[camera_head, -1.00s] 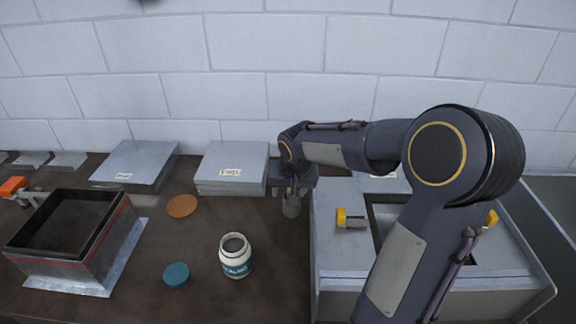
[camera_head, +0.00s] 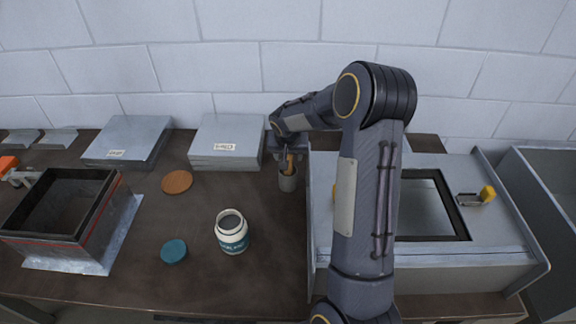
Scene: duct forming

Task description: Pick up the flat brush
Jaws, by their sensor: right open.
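The flat brush (camera_head: 289,163) stands upright in a small grey cup (camera_head: 288,181) towards the back of the table, left of the grey metal box. Only its orange-brown handle shows above the rim; the rest is hidden in the cup. My right gripper (camera_head: 287,154) is open, pointing down at the handle from just behind and above. I cannot tell whether the fingers are around the handle or beside it. My left gripper is not in view.
A white jar (camera_head: 232,232) is open, with a teal lid (camera_head: 173,251) beside it. The grey metal box (camera_head: 430,255) is to the right.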

